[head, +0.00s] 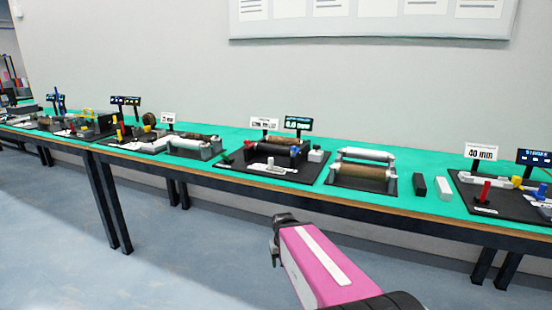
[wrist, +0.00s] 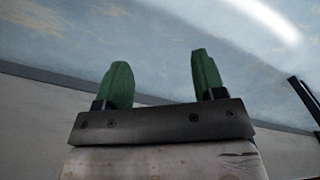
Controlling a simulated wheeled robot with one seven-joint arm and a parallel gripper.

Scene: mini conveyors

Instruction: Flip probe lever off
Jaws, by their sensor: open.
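Several small conveyor stations stand on a long green-topped table in the head view. A red upright lever (head: 484,192) stands on the black plate at the right, near a "40 mm" sign (head: 480,152). Another red lever (head: 118,132) stands on a station at the left. Lever labels are too small to read, so I cannot tell which is the probe lever. My gripper (wrist: 163,82) shows in the wrist view with its two green fingers apart and nothing between them. It faces floor and wall, away from the table. Its fingers are not clear in the head view.
Open blue floor (head: 190,260) lies in front. A wall (head: 150,60) stands behind.

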